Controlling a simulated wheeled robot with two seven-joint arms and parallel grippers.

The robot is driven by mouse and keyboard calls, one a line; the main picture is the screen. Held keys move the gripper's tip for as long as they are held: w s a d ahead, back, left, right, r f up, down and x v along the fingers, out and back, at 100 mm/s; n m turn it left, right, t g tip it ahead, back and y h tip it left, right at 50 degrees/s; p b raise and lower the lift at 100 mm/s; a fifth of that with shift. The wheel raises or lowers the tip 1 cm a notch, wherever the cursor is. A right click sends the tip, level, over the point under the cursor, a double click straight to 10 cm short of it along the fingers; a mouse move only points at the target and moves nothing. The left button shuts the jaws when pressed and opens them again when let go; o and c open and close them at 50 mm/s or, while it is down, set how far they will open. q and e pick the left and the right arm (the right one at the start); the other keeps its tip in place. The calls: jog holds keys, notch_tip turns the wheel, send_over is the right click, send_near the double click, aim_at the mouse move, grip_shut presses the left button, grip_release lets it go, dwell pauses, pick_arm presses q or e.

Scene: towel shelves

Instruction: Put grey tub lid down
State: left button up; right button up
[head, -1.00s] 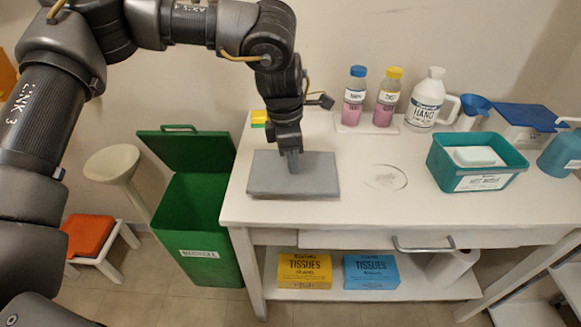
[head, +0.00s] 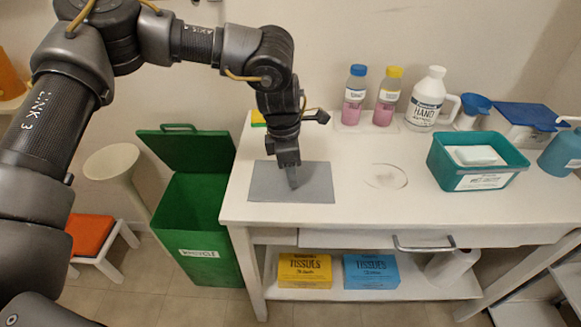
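The grey tub lid (head: 319,186) is a flat grey rectangle at the left part of the white table's top. It looks flat and level, with no clear gap under it. My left gripper (head: 292,182) points down at the lid's middle, its narrow fingertips together and meeting the lid there. It looks shut on the lid; the part between the fingers is hidden. My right gripper is out of view.
The white table (head: 400,215) has free room right of the lid, around a faint round outline (head: 385,176). A teal tub (head: 447,172) holds a white block (head: 477,156). Bottles (head: 353,105) stand behind. A green bin (head: 196,225) with raised lid stands left.

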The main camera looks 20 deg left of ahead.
aim_at(286, 179)
pick_arm(q)
jog(key=shift+r, duration=0.25)
notch_tip(286, 179, up, 12)
jog(key=a, duration=0.1)
jog(key=shift+s+a+p, duration=0.15)
jog(key=shift+s+p, duration=0.15)
jog(key=shift+p, duration=0.15)
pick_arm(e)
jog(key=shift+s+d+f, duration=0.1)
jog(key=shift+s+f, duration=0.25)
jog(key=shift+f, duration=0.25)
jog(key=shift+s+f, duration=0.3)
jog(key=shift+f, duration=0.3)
pick_arm(q)
jog(key=shift+f, duration=0.15)
